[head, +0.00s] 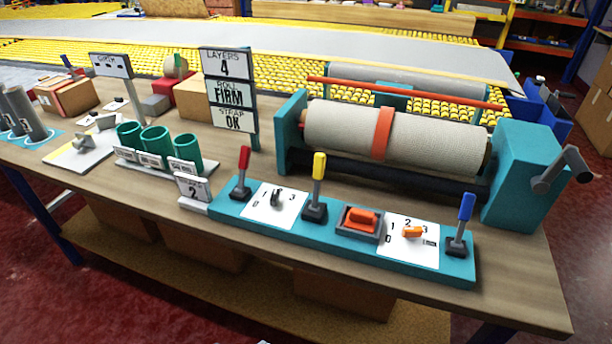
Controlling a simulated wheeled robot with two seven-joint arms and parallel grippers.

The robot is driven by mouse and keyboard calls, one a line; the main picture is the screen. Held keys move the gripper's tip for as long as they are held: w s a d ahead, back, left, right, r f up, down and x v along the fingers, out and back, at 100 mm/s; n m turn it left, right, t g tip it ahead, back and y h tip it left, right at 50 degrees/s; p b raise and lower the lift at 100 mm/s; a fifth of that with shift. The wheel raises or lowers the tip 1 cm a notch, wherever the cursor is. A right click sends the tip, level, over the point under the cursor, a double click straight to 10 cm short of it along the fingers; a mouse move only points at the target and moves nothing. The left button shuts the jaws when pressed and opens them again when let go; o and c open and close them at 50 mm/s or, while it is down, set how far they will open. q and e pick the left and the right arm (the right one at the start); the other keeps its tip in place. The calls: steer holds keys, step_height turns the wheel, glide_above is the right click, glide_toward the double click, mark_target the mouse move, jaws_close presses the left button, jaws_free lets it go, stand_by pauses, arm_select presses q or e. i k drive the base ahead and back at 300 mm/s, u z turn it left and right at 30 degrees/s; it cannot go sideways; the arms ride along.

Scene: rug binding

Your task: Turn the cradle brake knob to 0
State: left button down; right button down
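A teal control panel (330,247) runs along the table's front edge. Near its right end, an orange knob (413,232) sits on a white dial plate (425,256) with 0, 1 and 2 marked around it; the rest of the marking is too small to read. The knob lies roughly crosswise, and I cannot tell which mark it points to. A second, dark knob (277,199) sits on another white dial plate (262,212) farther left. No readable label shows which is the cradle brake. Neither of my grippers is in view.
Red (243,170), yellow (318,180) and blue (463,219) levers stand on the panel, the blue right beside the orange knob. An orange rocker switch (361,217) is left of that knob. Behind is a strapped grey roll (430,142) with a crank (563,170).

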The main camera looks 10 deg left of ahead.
mark_target(273, 200)
steer(key=k, duration=1.3)
steer(key=u, duration=0.8)
steer(key=i, duration=0.65)
steer(key=u, duration=0.5)
steer(key=i, duration=1)
steer(key=z, duration=0.45)
